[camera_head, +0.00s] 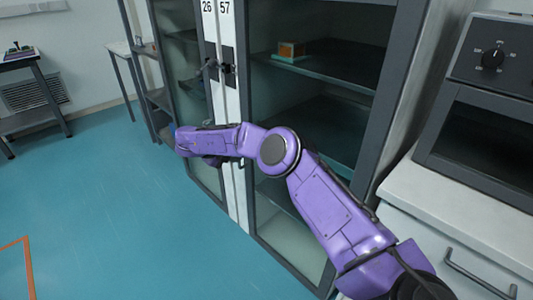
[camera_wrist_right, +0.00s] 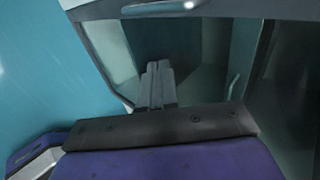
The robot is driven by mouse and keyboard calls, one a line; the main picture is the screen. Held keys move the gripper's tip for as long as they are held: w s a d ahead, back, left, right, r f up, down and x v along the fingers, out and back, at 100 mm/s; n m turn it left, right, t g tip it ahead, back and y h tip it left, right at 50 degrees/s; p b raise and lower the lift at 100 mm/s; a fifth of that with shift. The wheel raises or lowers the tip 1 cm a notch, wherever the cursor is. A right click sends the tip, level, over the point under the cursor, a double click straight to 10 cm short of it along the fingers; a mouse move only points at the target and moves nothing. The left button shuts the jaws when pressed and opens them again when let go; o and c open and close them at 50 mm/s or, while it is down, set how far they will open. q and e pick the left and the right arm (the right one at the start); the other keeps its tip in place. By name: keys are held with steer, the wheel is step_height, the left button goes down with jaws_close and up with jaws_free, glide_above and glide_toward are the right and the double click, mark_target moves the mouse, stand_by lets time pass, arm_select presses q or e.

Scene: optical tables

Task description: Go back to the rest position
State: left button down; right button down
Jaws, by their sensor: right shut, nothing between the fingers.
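My purple right arm (camera_head: 320,200) reaches from the lower right across the front of a glass-door cabinet (camera_head: 232,120) in the head view. Its far end is in front of the lower doors, and the fingers there are hard to make out. In the right wrist view my right gripper (camera_wrist_right: 158,84) shows as two grey fingers held together, shut and empty. Blurred glass and a pale frame lie beyond the fingertips. My left gripper is not in view.
A counter (camera_head: 460,220) with an oven-like device (camera_head: 485,110) stands close on the right. A dark table (camera_head: 35,60) stands at the far left.

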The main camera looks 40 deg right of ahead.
steer(key=v, duration=0.5)
steer(key=s+a+f+n+t+y+p, duration=0.1)
steer(key=s+a+f+n+t, duration=0.4)
steer(key=f+n, duration=0.45)
steer(key=s+a+f+n+t+y+p, duration=0.1)
steer(key=s+a+f+n+t, duration=0.35)
steer(key=f+n, duration=0.5)
steer(key=s+f+n+g+y+p, duration=0.1)
steer(key=s+f+n+y, duration=0.15)
steer(key=s, duration=0.45)
steer(key=s+f+n+g+y+p, duration=0.1)
steer(key=s+f+n, duration=0.15)
steer(key=s, duration=0.45)
steer(key=s+d+n+g+p, duration=0.1)
steer(key=s+n+g, duration=0.1)
steer(key=s, duration=0.8)
steer(key=s+d+r+n+g+p, duration=0.1)
steer(key=s+d+n+g, duration=0.1)
steer(key=s, duration=0.9)
steer(key=shift+d+r+n, duration=0.2)
steer(key=shift+d+n, duration=0.05)
steer(key=shift+n, duration=0.35)
steer(key=shift+g+y, duration=0.25)
